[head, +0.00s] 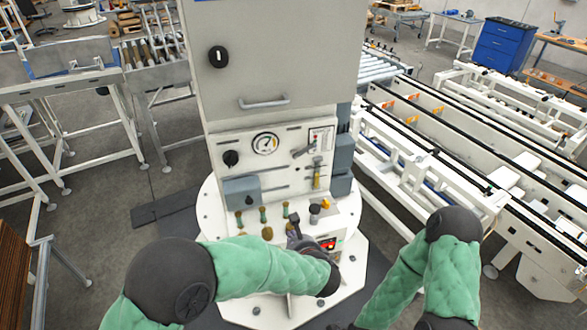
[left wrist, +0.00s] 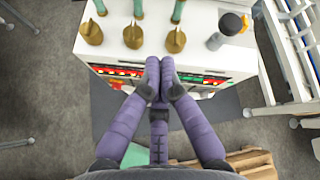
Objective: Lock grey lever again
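The grey lever (head: 304,149) sits on the upright panel of the white machine, slanting beside a small red and white plate. My left gripper (head: 293,220) is low in front of the machine's ledge, below and apart from this lever. In the left wrist view the two fingers of my left gripper (left wrist: 160,66) are together with nothing visible between them, in front of the ledge's front edge. A grey knob with an orange part behind it (left wrist: 225,35) stands on the ledge to the right of the fingertips. My right arm enters at the lower right; its gripper is not clearly visible.
Several brass-tipped green handles (head: 263,215) stand on the ledge, close to my left gripper. A gauge (head: 265,143) and a black knob (head: 231,158) are on the panel. A white conveyor (head: 440,170) runs along the right.

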